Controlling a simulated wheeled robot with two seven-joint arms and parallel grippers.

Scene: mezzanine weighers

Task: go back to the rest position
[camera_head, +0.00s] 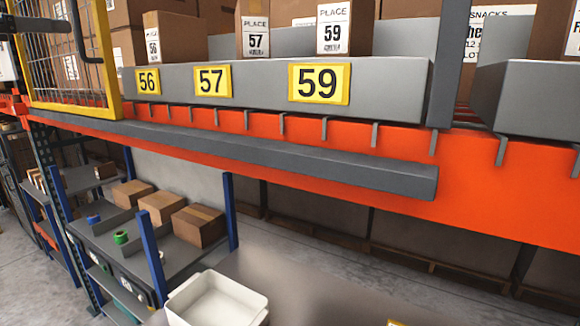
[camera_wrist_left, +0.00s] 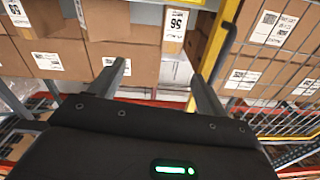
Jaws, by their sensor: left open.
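My left gripper (camera_head: 58,24) shows at the top left edge of the head view, partly cut off, in front of the yellow-framed mesh gate (camera_head: 114,60). In the left wrist view the two grey fingers of this gripper (camera_wrist_left: 158,72) stand apart with nothing between them. The gripper appears clear of the boxes. My right gripper is not in view.
A grey ledge (camera_head: 380,90) with yellow plates 56, 57 and 59 runs above an orange beam (camera_head: 480,200). A grey bar (camera_head: 300,158) juts out in front. Below are a shelf with brown boxes (camera_head: 160,207), a white bin (camera_head: 218,302) and a grey surface (camera_head: 340,280).

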